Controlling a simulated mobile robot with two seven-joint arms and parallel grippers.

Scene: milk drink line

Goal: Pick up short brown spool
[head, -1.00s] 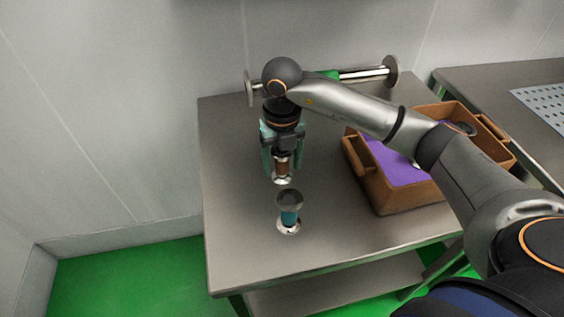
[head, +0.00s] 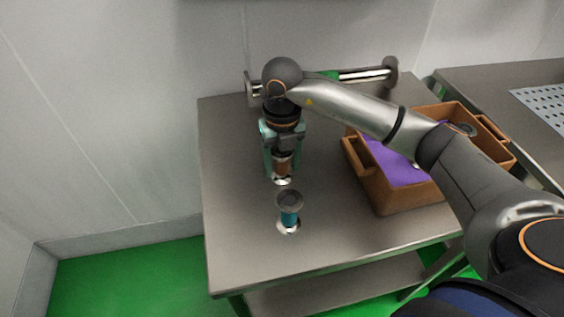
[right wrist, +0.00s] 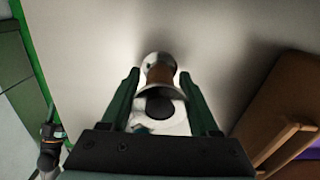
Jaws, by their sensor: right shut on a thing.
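The short brown spool (head: 283,168) has a brown core and silver flanges. It stands upright on the metal table (head: 235,230), at or very near its surface. My right gripper (head: 282,165) points down over it, with its green fingers on either side, shut on it. In the right wrist view the spool (right wrist: 161,76) sits between the tips of the right gripper (right wrist: 160,80).
A blue spool with silver flanges (head: 289,217) stands close in front of the brown one. A brown crate (head: 400,201) with a purple lining (head: 398,172) stands to the right. A silver roller rail (head: 362,75) lies at the back. The table's left side is clear.

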